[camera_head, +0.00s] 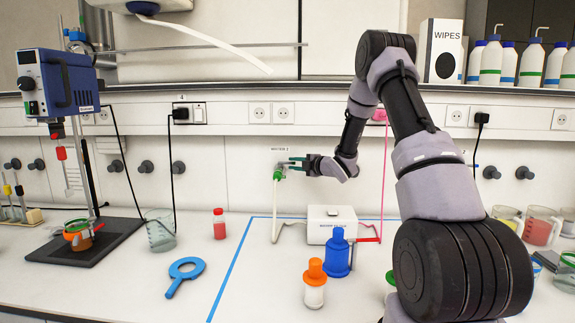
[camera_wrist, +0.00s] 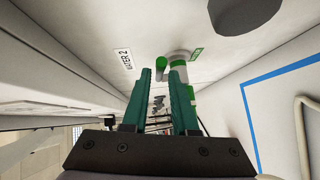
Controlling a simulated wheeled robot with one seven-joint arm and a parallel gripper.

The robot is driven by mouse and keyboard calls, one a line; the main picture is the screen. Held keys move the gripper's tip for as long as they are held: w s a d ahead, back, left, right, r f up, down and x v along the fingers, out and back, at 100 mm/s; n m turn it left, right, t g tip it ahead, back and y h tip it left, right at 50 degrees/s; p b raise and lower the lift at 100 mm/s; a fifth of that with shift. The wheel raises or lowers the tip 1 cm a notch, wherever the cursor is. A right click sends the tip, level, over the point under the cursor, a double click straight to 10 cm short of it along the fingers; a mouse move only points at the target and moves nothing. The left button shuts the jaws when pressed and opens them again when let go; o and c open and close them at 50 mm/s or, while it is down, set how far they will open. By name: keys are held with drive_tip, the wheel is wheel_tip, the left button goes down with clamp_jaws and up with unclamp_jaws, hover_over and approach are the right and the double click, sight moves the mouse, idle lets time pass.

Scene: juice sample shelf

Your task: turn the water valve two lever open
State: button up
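The water valve two (camera_head: 279,171) is on the back wall under a small "WATER 2" label, with a pale hose hanging below it. In the wrist view its green lever (camera_wrist: 161,64) shows beside the white valve body (camera_wrist: 180,60), near the label (camera_wrist: 124,60) and a small green tag (camera_wrist: 196,55). My gripper (camera_head: 291,163) is just right of the valve in the head view, its fingers pointing left at it. In the wrist view my gripper (camera_wrist: 161,76) has its two teal fingers apart, and the lever appears in line with the gap. I cannot tell whether they touch it.
A white box (camera_head: 331,222), a blue bottle (camera_head: 337,255) and an orange-capped bottle (camera_head: 314,285) stand on the bench below. Several dark knobs line the wall. The blue tape line (camera_head: 232,268) marks the bench left of these. A shelf edge runs above my gripper.

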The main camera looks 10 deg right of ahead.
sight(289, 163)
drive_tip(key=shift+x, duration=1.9)
clamp_jaws()
